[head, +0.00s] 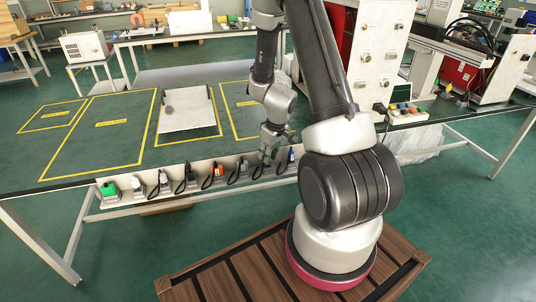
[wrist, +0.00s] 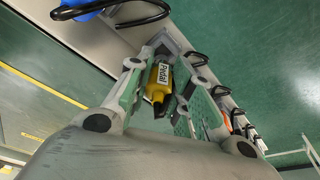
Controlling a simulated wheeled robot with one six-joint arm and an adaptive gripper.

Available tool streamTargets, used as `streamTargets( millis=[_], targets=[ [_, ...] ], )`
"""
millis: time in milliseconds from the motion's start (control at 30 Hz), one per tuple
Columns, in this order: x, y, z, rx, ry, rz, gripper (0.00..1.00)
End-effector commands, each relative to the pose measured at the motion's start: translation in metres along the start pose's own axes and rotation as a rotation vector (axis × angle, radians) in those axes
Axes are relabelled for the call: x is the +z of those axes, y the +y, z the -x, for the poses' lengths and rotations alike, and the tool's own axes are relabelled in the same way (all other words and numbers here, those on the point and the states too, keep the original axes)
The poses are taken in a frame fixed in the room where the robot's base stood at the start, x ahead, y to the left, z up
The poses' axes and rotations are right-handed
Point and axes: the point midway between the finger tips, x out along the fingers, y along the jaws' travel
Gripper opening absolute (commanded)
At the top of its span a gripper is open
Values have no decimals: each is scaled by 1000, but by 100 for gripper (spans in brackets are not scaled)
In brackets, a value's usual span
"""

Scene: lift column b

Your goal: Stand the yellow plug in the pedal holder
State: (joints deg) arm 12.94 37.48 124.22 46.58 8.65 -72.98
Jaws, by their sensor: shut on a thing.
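The yellow plug (wrist: 161,80), labelled "Pedal", is between the fingers of my gripper (wrist: 163,86) in the wrist view. My gripper is shut on it. The plug's far end is close to a grey bracket (wrist: 164,42) on the rail; I cannot tell whether it is inside or only in front of it. In the head view my gripper (head: 268,148) is low at the right part of the holder rail, and the yellow plug cannot be made out there. No label naming the pedal holder is readable.
The pale rail (head: 125,180) along the table's front edge holds several plugs with black cables, including a green one (head: 110,188), a red-orange one (head: 218,170) and a blue one (head: 291,155) near my gripper. A grey board (head: 187,109) lies on the table behind.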

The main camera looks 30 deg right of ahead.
Motion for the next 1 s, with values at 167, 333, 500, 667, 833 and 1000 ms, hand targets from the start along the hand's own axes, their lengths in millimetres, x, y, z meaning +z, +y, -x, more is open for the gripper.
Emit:
streamTargets(
  millis=[167,333,500,667,833,1000],
  targets=[
    [0,0,0,0,0,0,0],
    [1,0,-3,-1,0,-1,0],
    [1,0,-5,-1,0,0,0],
    [2,0,-8,-1,0,-1,0],
    [2,0,-10,-1,0,0,0],
    [3,0,-13,-1,0,-1,0]
  ],
)
